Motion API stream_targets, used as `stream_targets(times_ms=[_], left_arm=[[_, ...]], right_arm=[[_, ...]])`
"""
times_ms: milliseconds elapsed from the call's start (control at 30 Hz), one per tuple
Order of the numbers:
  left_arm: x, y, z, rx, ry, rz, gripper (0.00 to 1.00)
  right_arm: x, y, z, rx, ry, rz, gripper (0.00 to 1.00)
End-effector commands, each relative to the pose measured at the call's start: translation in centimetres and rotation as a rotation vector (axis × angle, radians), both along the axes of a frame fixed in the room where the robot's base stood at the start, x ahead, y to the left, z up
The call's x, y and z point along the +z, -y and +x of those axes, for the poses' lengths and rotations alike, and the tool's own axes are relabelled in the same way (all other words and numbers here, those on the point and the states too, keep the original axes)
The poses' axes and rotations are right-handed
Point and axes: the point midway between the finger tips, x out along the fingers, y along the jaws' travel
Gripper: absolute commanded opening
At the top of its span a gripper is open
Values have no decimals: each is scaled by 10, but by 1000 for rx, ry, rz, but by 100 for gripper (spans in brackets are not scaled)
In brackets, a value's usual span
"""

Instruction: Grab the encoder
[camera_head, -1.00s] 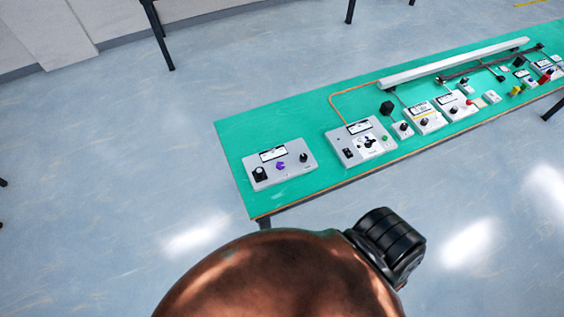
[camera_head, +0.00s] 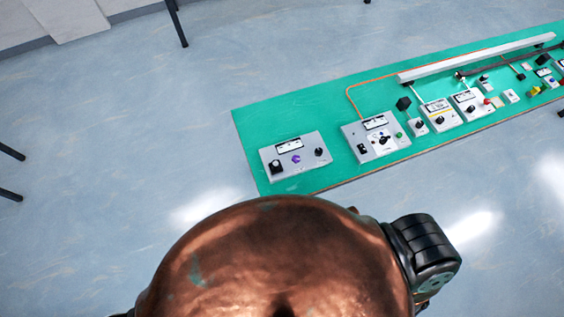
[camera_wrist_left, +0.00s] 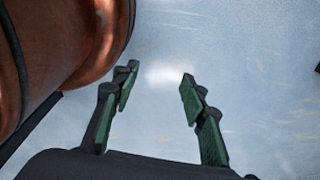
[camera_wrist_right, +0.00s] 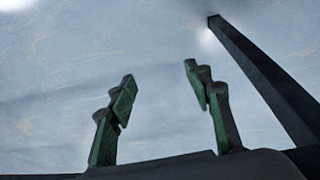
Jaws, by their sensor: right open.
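Several control boxes stand on a green table (camera_head: 240,118) in the head view. I cannot tell for sure which part is the encoder. My left gripper (camera_wrist_left: 158,82) is open and empty above the bare floor. My right gripper (camera_wrist_right: 158,85) is also open and empty, above the floor beside a dark leg. Neither gripper shows in the head view.
A long white bar (camera_head: 480,59) lies along the table's far side, with an orange cable (camera_head: 349,92) near its left end. More small boxes stand to the right. A dark leg (camera_wrist_right: 262,75) stands close to my right gripper.

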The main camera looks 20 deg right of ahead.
Motion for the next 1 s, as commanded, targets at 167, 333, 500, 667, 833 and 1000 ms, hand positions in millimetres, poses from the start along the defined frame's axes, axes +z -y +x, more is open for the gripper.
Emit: stream_targets(times_ms=[167, 333, 500, 667, 833, 1000], left_arm=[[21, 0, 28, -6, 35, -1, 40], [36, 1, 39, -8, 51, -3, 40], [48, 2, 32, -6, 41, -3, 40], [53, 2, 19, -3, 25, -2, 40], [59, 3, 17, -3, 22, -3, 40], [68, 3, 19, -3, 25, -4, 40]], right_arm=[[80, 2, 26, -7, 33, -4, 46], [147, -6, 56, 23, 76, 7, 46], [206, -47, 114, 163, 152, 59, 46], [233, -96, 162, 331, 205, 115, 46], [255, -144, 203, 528, 237, 157, 46], [275, -176, 234, 750, 224, 167, 46]])
